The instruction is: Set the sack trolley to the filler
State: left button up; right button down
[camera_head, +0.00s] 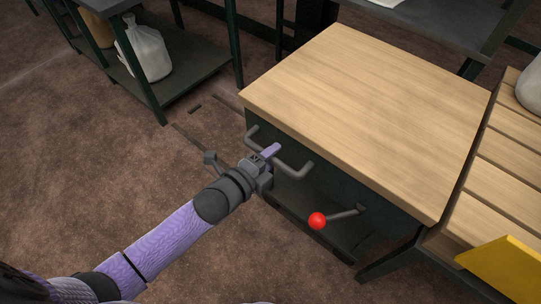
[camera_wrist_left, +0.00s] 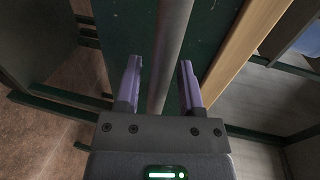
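A wood-topped unit (camera_head: 365,105) with a dark body, which seems to be the sack trolley, stands in the middle of the head view. Its top is bare. My left gripper (camera_head: 269,152) is at the handle. In the left wrist view, the bar (camera_wrist_left: 172,45) runs between the two purple fingers of the gripper (camera_wrist_left: 160,68), with gaps on both sides. My right gripper is out of view. I cannot identify the filler.
A slatted wooden surface (camera_head: 498,185) lies close along the right side, with a pale sack (camera_head: 531,88) on it and a yellow panel (camera_head: 503,268) in front. A dark shelf (camera_head: 185,77) with a white sack (camera_head: 147,50) stands back left. The brown floor (camera_head: 110,190) at left is open.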

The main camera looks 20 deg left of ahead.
pick_arm(q)
grip_shut()
dwell(1.2)
